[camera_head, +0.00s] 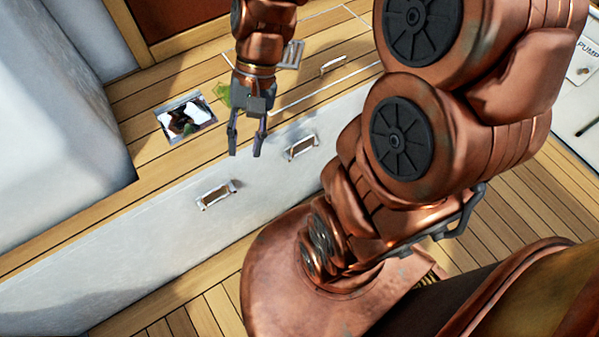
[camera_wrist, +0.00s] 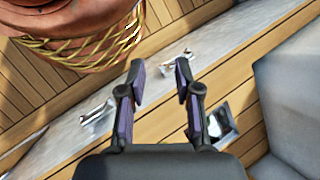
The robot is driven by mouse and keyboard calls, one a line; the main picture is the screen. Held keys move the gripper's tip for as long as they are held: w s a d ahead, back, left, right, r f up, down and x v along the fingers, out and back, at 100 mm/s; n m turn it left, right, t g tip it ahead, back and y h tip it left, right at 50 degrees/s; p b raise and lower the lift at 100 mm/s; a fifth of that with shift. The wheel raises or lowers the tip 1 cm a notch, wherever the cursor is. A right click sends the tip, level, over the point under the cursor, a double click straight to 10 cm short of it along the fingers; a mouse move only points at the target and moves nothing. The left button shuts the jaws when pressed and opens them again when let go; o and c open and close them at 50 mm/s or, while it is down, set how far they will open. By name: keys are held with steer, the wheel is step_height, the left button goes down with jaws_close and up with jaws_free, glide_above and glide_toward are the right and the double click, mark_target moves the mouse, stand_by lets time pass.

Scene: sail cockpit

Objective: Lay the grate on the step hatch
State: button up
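The step hatch (camera_head: 318,93) is a wooden panel in the plank top, marked by a white outline, with a small bar handle (camera_head: 333,66). A grey slatted piece that looks like the grate (camera_head: 291,54) lies flat, apparently within that outline near its left part, just right of my wrist. My arm hides the area beside it. My gripper (camera_head: 245,150) points down in front of the step's edge, left of the hatch's front line. Its fingers are apart with nothing between them; they also show spread in the wrist view (camera_wrist: 159,70).
A shiny square metal plate or recess (camera_head: 186,117) is left of my gripper. A green item (camera_head: 222,93) lies just behind my gripper. Two metal handles (camera_head: 215,193) (camera_head: 300,147) stick out from the white step front (camera_head: 130,230). A grey cushion-like block (camera_head: 60,130) stands at left.

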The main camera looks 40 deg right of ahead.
steer(key=s+d+n+h, duration=0.3)
steer(key=s+n+h, duration=0.2)
steer(key=s, duration=0.6)
steer(key=shift+s+d+f+n+g, duration=0.15)
steer(key=shift+s+f+n+g, duration=0.15)
steer(key=shift+n+g, duration=0.15)
steer(key=shift+r, duration=0.1)
step_height(320, 180, up, 31)
steer(key=w+t+p, duration=0.1)
steer(key=t+p, duration=0.1)
steer(key=p, duration=2.7)
steer(key=shift+w, duration=0.15)
